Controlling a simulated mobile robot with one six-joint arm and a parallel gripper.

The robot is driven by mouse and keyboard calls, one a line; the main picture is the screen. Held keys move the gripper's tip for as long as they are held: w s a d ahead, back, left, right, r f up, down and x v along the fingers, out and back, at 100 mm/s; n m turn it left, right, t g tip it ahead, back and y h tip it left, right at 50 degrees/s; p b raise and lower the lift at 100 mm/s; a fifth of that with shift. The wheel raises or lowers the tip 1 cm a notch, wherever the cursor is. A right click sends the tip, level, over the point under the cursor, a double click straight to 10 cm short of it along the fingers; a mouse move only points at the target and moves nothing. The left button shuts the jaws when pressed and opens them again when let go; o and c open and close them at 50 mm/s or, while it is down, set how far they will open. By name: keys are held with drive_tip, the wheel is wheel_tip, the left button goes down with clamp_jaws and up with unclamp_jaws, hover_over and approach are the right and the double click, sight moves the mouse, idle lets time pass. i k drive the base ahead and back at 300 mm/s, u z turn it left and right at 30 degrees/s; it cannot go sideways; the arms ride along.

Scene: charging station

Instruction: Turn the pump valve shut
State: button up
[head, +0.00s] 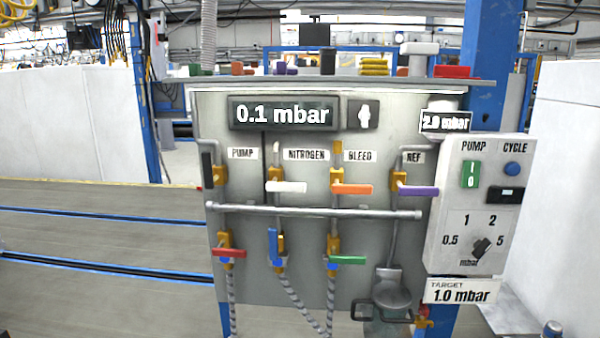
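The pump valve (220,178) is a brass body under the PUMP label (243,154), at the left end of the grey panel's upper row. Its dark lever (208,165) stands upright, in line with the vertical, just left of the brass body. The levers of the other upper valves lie level: white under NITROGEN (287,187), orange under BLEED (352,189) and purple under REF (418,191). My gripper is not in view, and nothing is seen touching the pump valve.
A level pipe (320,212) crosses below the upper valves. Below it are red (229,253), blue (273,243) and green (348,260) levers. The display (283,113) reads 0.1 mbar. A switch box (459,205) stands right. Floor left of the panel is clear.

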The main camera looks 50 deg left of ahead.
sight(209, 180)
drive_tip(key=u, duration=0.15)
drive_tip(key=k, duration=0.1)
drive_tip(key=u, duration=2.1)
drive_tip(key=i, duration=0.5)
drive_tip(key=u, duration=0.25)
drive_tip(key=k, duration=0.85)
drive_tip(key=z, duration=0.2)
drive_tip(key=i, duration=0.85)
drive_tip(key=z, duration=0.05)
drive_tip(key=k, duration=0.15)
drive_tip(key=u, duration=0.15)
